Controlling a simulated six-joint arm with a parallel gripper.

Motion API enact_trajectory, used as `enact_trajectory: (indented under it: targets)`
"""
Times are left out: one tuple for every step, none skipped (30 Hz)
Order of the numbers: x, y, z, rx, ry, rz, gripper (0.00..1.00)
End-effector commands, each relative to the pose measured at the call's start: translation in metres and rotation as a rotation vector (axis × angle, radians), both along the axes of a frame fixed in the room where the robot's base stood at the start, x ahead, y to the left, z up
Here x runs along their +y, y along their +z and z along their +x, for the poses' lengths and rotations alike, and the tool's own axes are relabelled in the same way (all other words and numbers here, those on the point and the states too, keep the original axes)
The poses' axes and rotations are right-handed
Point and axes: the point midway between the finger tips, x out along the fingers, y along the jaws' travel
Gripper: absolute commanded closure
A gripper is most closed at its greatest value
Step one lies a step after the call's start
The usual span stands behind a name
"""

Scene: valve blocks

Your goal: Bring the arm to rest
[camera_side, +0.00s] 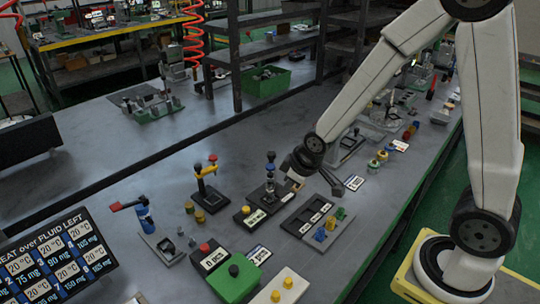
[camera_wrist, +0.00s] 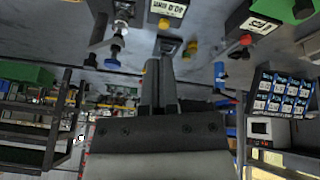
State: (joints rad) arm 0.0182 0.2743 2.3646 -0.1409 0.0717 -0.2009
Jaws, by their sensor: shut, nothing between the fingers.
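My white arm (camera_side: 375,85) reaches in from the right and bends down over the grey bench. My gripper (camera_side: 290,164) hangs over the middle of the bench, close to a dark upright valve piece (camera_side: 270,172); I cannot tell whether they touch. In the wrist view my gripper (camera_wrist: 161,65) shows two dark fingers together, with nothing held between them. The wrist view looks across the bench at a slant, with the scene upside down.
Valve blocks and fixtures crowd the bench around the gripper, including a red-handled valve (camera_side: 142,212), a yellow-and-black post (camera_side: 205,180) and a green button box (camera_side: 235,278). A display panel (camera_side: 55,255) stands at lower left. Bare bench (camera_side: 120,165) lies at left.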

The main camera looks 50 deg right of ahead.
Motion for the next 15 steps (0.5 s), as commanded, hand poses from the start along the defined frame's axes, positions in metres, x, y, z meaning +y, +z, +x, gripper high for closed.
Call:
enact_trajectory:
  targets:
    - [0.001, 0.006, -0.013, 0.023, -0.041, 0.016, 1.0]
    - [0.001, 0.009, -0.021, 0.038, -0.066, 0.026, 1.0]
    - [0.002, 0.011, -0.031, 0.059, -0.099, 0.041, 1.0]
    - [0.002, 0.013, -0.039, 0.076, -0.124, 0.05, 1.0]
    - [0.003, 0.015, -0.046, 0.091, -0.147, 0.06, 1.0]
    - [0.004, 0.017, -0.055, 0.11, -0.177, 0.071, 1.0]
    - [0.004, 0.019, -0.062, 0.122, -0.196, 0.08, 1.0]
    - [0.005, 0.02, -0.068, 0.135, -0.215, 0.087, 1.0]
    - [0.006, 0.021, -0.075, 0.149, -0.236, 0.096, 1.0]
    - [0.006, 0.022, -0.079, 0.159, -0.25, 0.101, 1.0]
    - [0.007, 0.022, -0.083, 0.167, -0.263, 0.107, 1.0]
    - [0.008, 0.023, -0.088, 0.177, -0.278, 0.113, 1.0]
    - [0.008, 0.023, -0.09, 0.182, -0.285, 0.116, 1.0]
    - [0.008, 0.024, -0.092, 0.186, -0.29, 0.118, 1.0]
    - [0.009, 0.024, -0.095, 0.191, -0.297, 0.121, 1.0]
